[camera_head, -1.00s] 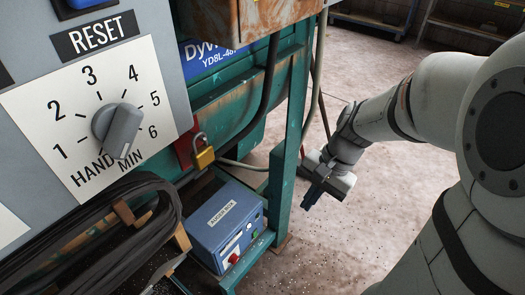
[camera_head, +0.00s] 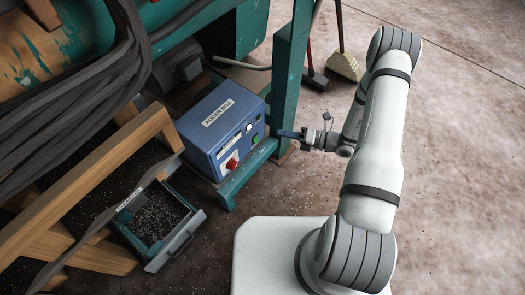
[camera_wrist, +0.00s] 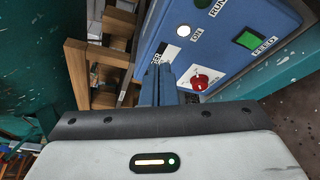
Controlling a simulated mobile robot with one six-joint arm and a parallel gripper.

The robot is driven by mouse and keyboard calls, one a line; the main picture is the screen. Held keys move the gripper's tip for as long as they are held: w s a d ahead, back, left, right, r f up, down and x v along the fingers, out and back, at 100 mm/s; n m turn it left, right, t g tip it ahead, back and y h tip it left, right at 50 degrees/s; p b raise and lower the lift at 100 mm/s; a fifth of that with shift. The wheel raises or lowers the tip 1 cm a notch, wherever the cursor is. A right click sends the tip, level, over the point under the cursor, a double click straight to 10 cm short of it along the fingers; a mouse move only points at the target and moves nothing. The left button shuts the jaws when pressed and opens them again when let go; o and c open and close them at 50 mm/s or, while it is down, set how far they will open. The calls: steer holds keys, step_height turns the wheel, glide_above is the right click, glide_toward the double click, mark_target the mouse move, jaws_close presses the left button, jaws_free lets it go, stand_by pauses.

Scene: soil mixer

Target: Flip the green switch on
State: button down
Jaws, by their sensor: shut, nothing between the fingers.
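The green switch (camera_head: 255,139) is on the front panel of the blue auger box (camera_head: 208,111). In the wrist view the green switch (camera_wrist: 247,40) is a square rocker at the upper right, with a FEED label beside it. My gripper (camera_head: 280,133) is shut and empty, to the right of the panel in the head view, with a gap in the picture between its tips and the green switch. In the wrist view its dark blue fingers (camera_wrist: 157,70) lie together, left of the red knob (camera_wrist: 200,82) and well left of the green switch. Contact with the box cannot be told.
A white round light (camera_wrist: 183,30) sits near the ON label. A green frame post (camera_head: 289,75) stands just behind my gripper. A drawer of dark soil (camera_head: 184,236) and wooden beams (camera_head: 85,182) are at left. Open floor (camera_head: 460,190) lies to the right.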

step_height(320, 180, down, 18)
steer(key=s+d+m+t+h+b, duration=0.1)
steer(key=d+m+t+h+b, duration=0.25)
steer(key=m+t, duration=0.4)
steer(key=m+g+b, duration=0.2)
steer(key=b, duration=0.2)
glide_toward(256, 140)
steer(key=w+a+f, duration=0.3)
steer(key=w+a, duration=0.1)
steer(key=shift+w+a+y, duration=0.2)
steer(key=shift+a+y, duration=0.05)
steer(key=shift+a, duration=0.2)
